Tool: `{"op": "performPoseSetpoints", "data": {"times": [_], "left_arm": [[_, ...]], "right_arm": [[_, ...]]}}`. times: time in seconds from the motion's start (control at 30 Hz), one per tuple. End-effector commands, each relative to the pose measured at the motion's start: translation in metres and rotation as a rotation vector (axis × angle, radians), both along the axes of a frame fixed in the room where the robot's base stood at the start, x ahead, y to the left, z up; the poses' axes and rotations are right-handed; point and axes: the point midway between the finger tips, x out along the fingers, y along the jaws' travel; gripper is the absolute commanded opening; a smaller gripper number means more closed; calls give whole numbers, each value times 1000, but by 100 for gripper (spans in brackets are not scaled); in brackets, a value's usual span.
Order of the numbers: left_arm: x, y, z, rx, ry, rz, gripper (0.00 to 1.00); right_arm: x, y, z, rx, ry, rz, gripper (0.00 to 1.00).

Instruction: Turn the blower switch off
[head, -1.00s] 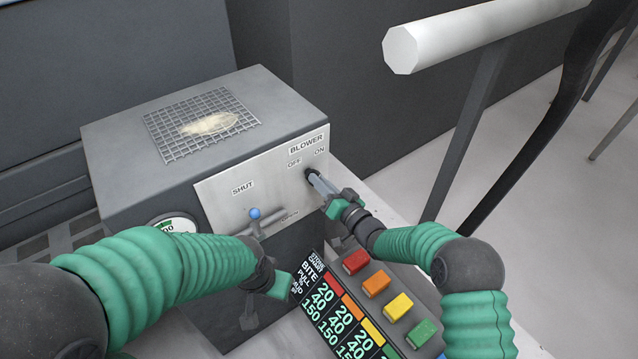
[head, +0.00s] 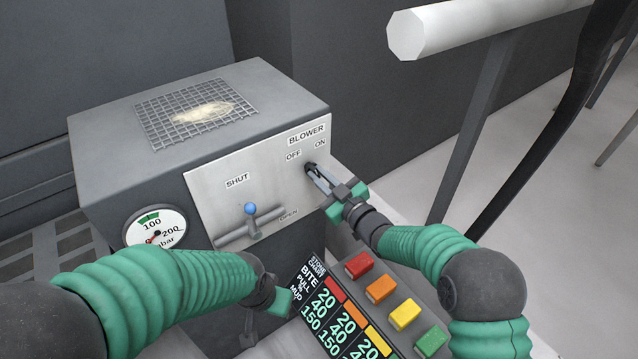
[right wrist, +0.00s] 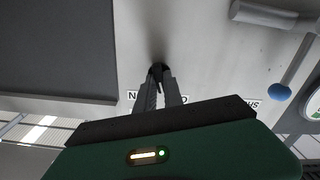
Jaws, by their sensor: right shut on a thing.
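The black blower switch (head: 309,168) sits on the pale panel (head: 225,188) of a grey box, below the OFF and ON labels. Which label it leans toward I cannot tell. My right gripper (head: 317,177) has its two fingers closed on the switch. In the right wrist view the fingertips (right wrist: 158,74) pinch the small dark switch (right wrist: 157,67), partly hiding it. My left gripper (head: 275,297) is low in front of the box, below the blue-knobbed lever and apart from it. Its fingers are too hidden to judge.
The blue-knobbed lever (head: 251,210) stands between SHUT and OPEN. A pressure gauge (head: 154,230) is at the box's left. A chart (head: 340,318) and several coloured blocks (head: 380,289) lie in front. A white bar (head: 450,27) runs at upper right.

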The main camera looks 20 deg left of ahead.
Motion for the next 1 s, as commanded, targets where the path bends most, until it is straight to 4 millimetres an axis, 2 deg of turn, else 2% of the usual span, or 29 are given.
{"op": "performPoseSetpoints", "data": {"times": [0.03, 0.1, 0.4, 1.0], "left_arm": [[0, 0, -10, 0, 0, 0, 36], [0, 0, -15, 0, 0, 0, 36], [0, 0, -34, 0, 0, 0, 36], [0, 0, -41, 0, 0, 0, 36]], "right_arm": [[0, -1, -4, -25, -33, -2, 0], [0, -1, -5, -62, -79, -2, 0], [-1, 0, -4, -183, -233, 0, 0], [-3, 1, -3, -247, -307, 3, 0]]}}
